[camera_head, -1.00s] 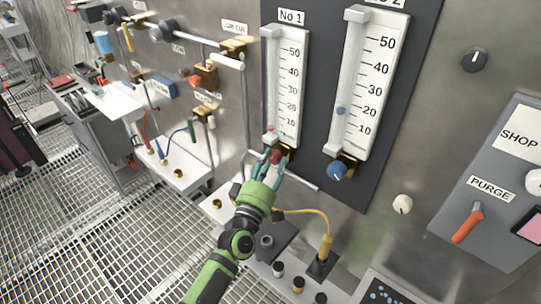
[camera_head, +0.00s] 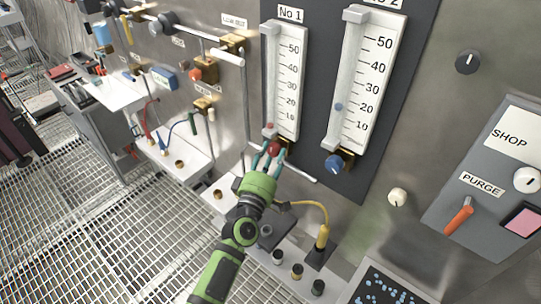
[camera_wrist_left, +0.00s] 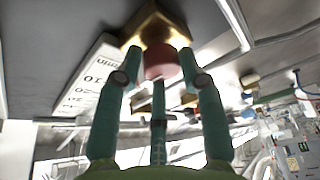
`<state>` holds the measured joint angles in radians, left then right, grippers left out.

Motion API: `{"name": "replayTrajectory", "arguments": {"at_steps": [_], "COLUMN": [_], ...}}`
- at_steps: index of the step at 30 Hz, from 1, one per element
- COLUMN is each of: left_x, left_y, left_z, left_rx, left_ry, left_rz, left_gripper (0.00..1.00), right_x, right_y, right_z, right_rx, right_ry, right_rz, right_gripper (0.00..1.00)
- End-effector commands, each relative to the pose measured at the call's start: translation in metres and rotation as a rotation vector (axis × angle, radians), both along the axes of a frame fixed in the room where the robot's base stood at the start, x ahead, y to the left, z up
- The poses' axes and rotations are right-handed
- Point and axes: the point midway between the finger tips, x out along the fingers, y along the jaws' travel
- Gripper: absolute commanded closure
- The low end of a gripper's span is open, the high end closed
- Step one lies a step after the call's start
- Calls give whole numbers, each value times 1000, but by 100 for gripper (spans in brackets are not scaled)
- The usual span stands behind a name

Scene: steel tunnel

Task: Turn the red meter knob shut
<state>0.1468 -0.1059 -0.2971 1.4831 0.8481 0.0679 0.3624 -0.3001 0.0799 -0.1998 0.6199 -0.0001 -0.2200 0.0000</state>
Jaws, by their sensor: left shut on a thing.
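The red meter knob (camera_head: 275,147) sits on a brass block at the foot of the No 1 meter (camera_head: 286,80). My left gripper (camera_head: 267,158) reaches up to it from below, its teal fingers closed around the knob. In the left wrist view the red knob (camera_wrist_left: 160,63) shows between the fingertips (camera_wrist_left: 162,78), under the brass block (camera_wrist_left: 155,28). Part of the knob is hidden by the fingers. A small red float (camera_head: 270,126) is near the bottom of the No 1 tube. My right gripper is not in view.
The No 2 meter (camera_head: 370,85) with its blue knob (camera_head: 334,164) stands just to the right. A white pipe (camera_head: 302,175) runs below the knobs. A yellow cable (camera_head: 312,204) loops beside my arm. A ledge with several fittings lies below.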

Motion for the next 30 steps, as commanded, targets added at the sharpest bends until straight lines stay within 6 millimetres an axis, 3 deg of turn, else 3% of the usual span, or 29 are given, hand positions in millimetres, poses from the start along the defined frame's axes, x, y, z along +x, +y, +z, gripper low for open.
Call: {"name": "replayTrajectory", "arguments": {"at_steps": [1,2,3,12,16,30], "left_x": [-3,-3,-3,-2,-11,-99], "left_y": [-3,-3,-3,-1,1,23], "left_z": [-10,-10,-9,-5,-6,-18], "left_rx": [4,4,5,3,3,5], "left_ry": [20,20,19,10,10,14], "left_rz": [-11,-11,-11,-5,-4,-8], "left_gripper": [93,49,40,40,40,40], "right_x": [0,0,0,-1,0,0], "right_y": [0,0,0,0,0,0], "right_z": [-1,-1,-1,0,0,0], "right_rx": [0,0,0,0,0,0], "right_ry": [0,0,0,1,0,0], "right_rz": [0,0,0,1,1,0], "right_gripper": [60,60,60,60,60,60]}}
